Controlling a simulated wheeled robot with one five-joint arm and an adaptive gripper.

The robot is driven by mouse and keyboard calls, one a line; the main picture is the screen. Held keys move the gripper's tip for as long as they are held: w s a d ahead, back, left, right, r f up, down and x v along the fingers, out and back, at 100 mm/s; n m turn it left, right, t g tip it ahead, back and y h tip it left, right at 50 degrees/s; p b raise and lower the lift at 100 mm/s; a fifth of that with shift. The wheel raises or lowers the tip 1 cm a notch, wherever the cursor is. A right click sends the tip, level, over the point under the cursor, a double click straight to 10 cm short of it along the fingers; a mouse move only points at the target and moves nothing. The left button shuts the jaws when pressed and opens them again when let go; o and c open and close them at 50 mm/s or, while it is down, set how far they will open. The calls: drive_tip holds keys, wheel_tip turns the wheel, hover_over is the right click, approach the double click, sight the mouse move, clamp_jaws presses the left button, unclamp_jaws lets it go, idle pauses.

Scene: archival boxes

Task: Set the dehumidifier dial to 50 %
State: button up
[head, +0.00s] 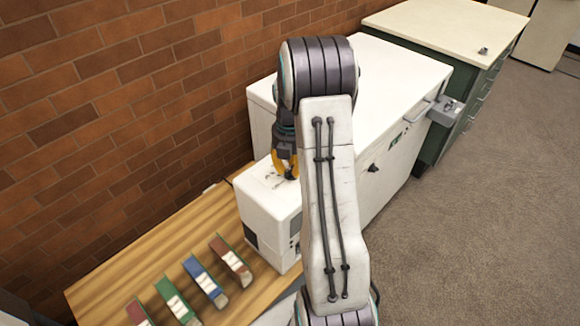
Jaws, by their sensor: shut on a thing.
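The dehumidifier (262,222) is a small white box at the end of the wooden surface, left of my arm. Some small dark markings show on its top. My gripper (286,172), with yellow fingers, points down onto the top, near the back right. It is shut on what appears to be the dial. The dial itself is hidden by the fingers, so its setting cannot be read. My arm also covers the right part of the dehumidifier.
A wooden surface (125,275) bears several bound bundles, among them a blue one (203,280). A large white chest (395,70) stands directly behind the dehumidifier, with a green cabinet (432,140) beyond. A brick wall runs along the left. Carpet lies open at right.

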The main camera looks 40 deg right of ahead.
clamp_jaws()
drive_tip(key=shift+m, duration=0.4)
drive_tip(key=m+b, duration=0.1)
drive_tip(key=m, duration=0.4)
drive_tip(key=shift+d+f+m, duration=0.1)
drive_tip(key=shift+m, duration=0.3)
drive_tip(key=m+b, duration=0.1)
drive_tip(key=m, duration=0.2)
drive_tip(key=shift+s+d+m, duration=0.1)
drive_tip(key=shift+m, duration=0.2)
drive_tip(key=m, duration=0.3)
drive_tip(key=shift+m, duration=0.3)
drive_tip(key=m+b, duration=0.1)
drive_tip(key=m, duration=0.5)
drive_tip(key=shift+s, duration=0.2)
drive_tip(key=m, duration=0.6)
drive_tip(key=shift+s+m+b, duration=0.15)
drive_tip(key=shift+m+b, duration=0.2)
drive_tip(key=shift+m, duration=0.05)
